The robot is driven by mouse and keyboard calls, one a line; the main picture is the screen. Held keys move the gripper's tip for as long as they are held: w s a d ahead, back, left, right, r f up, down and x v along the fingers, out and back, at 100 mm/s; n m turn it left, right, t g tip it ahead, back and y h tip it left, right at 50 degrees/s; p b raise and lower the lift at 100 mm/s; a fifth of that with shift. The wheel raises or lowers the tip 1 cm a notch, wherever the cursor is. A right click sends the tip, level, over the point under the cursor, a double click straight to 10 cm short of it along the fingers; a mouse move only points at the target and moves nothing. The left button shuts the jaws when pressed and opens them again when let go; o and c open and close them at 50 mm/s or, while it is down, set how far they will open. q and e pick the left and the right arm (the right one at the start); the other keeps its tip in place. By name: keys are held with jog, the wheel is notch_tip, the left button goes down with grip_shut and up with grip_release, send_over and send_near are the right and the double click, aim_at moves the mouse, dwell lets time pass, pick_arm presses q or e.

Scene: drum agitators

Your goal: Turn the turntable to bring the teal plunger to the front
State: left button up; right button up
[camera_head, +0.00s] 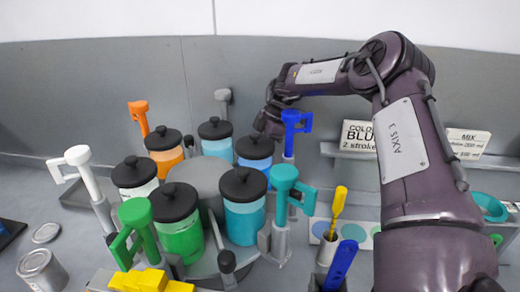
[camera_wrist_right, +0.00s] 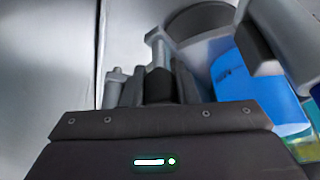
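The teal plunger (camera_head: 284,182) stands upright at the right front of the turntable (camera_head: 207,270), beside the teal jar (camera_head: 244,218). The turntable carries several black-lidded jars around a grey central drum (camera_head: 202,180). My right arm reaches in from the right, over the back. Its gripper (camera_head: 268,118) is behind the blue jar (camera_head: 255,150), with its fingertips hidden in the head view. In the right wrist view, the gripper (camera_wrist_right: 158,85) has a dark piece between its fingers; whether it grips anything is unclear. A blue jar (camera_wrist_right: 262,105) is close beside it. My left gripper is not in view.
Blue (camera_head: 291,130), green (camera_head: 134,232), white (camera_head: 82,170) and orange (camera_head: 140,115) plungers stand around the turntable. A dark-knobbed peg (camera_head: 227,262) is at its front. A wall (camera_head: 90,95) closes the back.

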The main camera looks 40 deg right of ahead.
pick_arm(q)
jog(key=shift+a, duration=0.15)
pick_arm(e)
grip_shut()
jog(key=shift+s, duration=0.1)
